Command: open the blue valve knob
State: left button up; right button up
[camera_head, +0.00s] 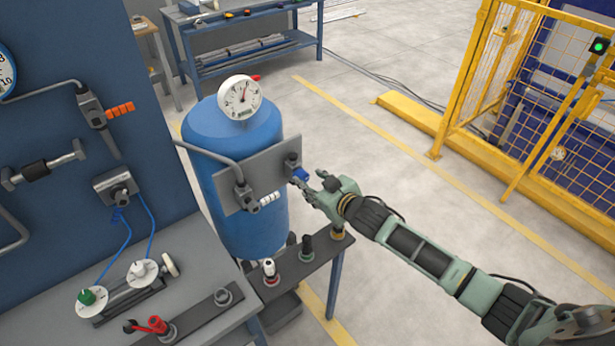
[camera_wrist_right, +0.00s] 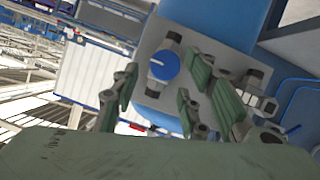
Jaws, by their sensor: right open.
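The blue valve knob (camera_head: 300,174) sits on a grey valve at the right end of a grey plate (camera_head: 262,172) on the front of the blue tank (camera_head: 210,135). In the right wrist view the knob (camera_wrist_right: 165,66) is a round blue disc with a white line on its face. My right gripper (camera_head: 314,187) is open, with its fingers close in front of the knob. In the wrist view its green fingers (camera_wrist_right: 158,92) stand on both sides of the knob. Whether any finger touches it cannot be told. My left gripper does not show.
A valve with a white ribbed handle (camera_head: 268,199) sits left of the knob on the same plate. A pressure gauge (camera_head: 239,97) tops the tank. A narrow dark shelf (camera_head: 318,262) with small knobs stands below my gripper. Open floor lies right, before a yellow fence (camera_head: 480,90).

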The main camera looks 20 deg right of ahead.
aim_at(306, 177)
jog(key=shift+x, duration=1.75)
jog(key=c, duration=1)
